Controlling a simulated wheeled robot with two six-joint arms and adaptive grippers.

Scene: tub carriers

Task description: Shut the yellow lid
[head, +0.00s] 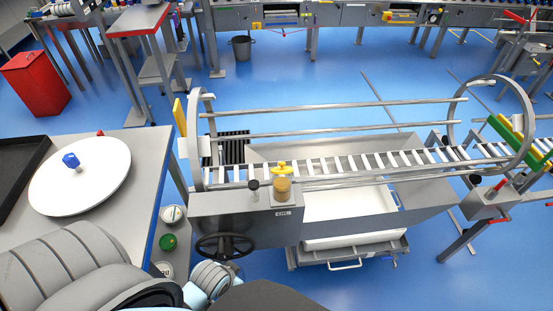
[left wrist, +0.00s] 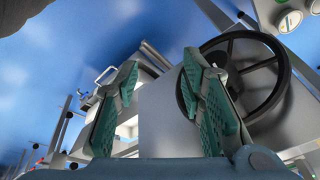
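A small yellow lid (head: 281,168) sits at the top of an amber cup (head: 282,188) on the grey box at the near end of the roller conveyor. It is too small to tell whether the lid is fully seated. My left gripper (left wrist: 160,110) is open in the left wrist view, its teal-padded fingers apart with nothing between them. It is close to the black handwheel (left wrist: 238,75), which also shows in the head view (head: 224,246) below and left of the cup. The lid is not visible in the left wrist view. My right gripper is not in view.
A dark knob (head: 253,188) stands just left of the cup. A ring-shaped metal frame (head: 195,140) rises behind it. A bench (head: 150,160) with a white disc (head: 80,178) is at left.

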